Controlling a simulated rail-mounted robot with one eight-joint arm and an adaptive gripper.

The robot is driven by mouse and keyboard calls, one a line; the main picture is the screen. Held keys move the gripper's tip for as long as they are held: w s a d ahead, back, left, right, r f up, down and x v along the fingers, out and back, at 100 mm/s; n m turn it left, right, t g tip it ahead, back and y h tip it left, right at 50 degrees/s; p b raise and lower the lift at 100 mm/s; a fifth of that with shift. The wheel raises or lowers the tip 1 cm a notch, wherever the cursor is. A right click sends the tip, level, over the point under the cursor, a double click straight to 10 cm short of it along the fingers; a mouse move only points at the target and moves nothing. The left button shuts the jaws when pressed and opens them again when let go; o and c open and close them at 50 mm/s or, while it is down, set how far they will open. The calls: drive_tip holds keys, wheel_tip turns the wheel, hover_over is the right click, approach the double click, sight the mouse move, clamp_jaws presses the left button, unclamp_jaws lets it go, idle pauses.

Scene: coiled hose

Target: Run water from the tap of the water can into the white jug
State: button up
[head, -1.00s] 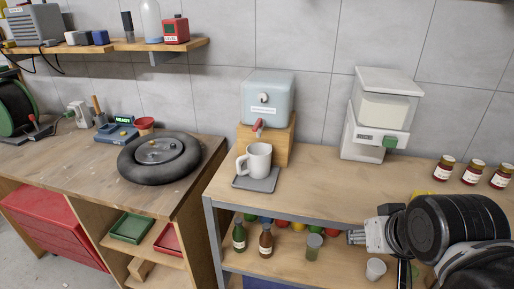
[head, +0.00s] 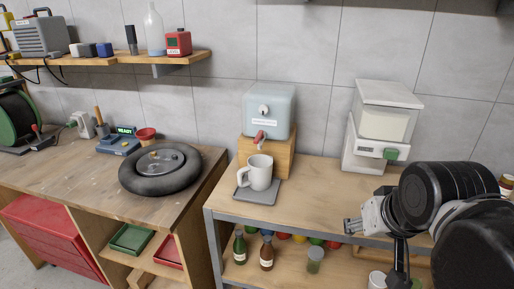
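The water can (head: 268,109) is a pale blue-grey box with a round knob and a label, standing on a wooden block (head: 285,155) against the wall. Its red tap (head: 259,138) points forward above the white jug (head: 259,172). The jug stands upright on a grey mat (head: 257,196), its handle to the left. I cannot see inside it or whether water runs. My gripper (head: 348,227) is at the bench's front edge, right of and nearer than the jug, apart from it. Its fingers point left; their opening is too small to tell.
A white dispenser (head: 382,125) with a green part stands right of the can. Bottles and jars (head: 266,252) fill the shelf below. A black ring-shaped object (head: 160,170) lies on the left bench. Bench top between jug and my arm is clear.

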drive_tip(key=w+a+r+g+p, duration=0.1)
drive_tip(key=w+a+r, duration=0.2)
drive_tip(key=w+r, duration=0.6)
wheel_tip(320, 180, up, 6)
drive_tip(key=m+g+p, duration=0.2)
drive_tip(key=g+p, duration=0.2)
drive_tip(key=g, duration=0.2)
hover_over(257, 139)
wheel_tip(257, 139, down, 14)
drive_tip(key=shift+w+r+p, duration=0.15)
drive_tip(key=shift+r+p, duration=0.05)
drive_tip(key=shift+p, duration=0.1)
drive_tip(key=shift+c, duration=0.5)
clamp_jaws()
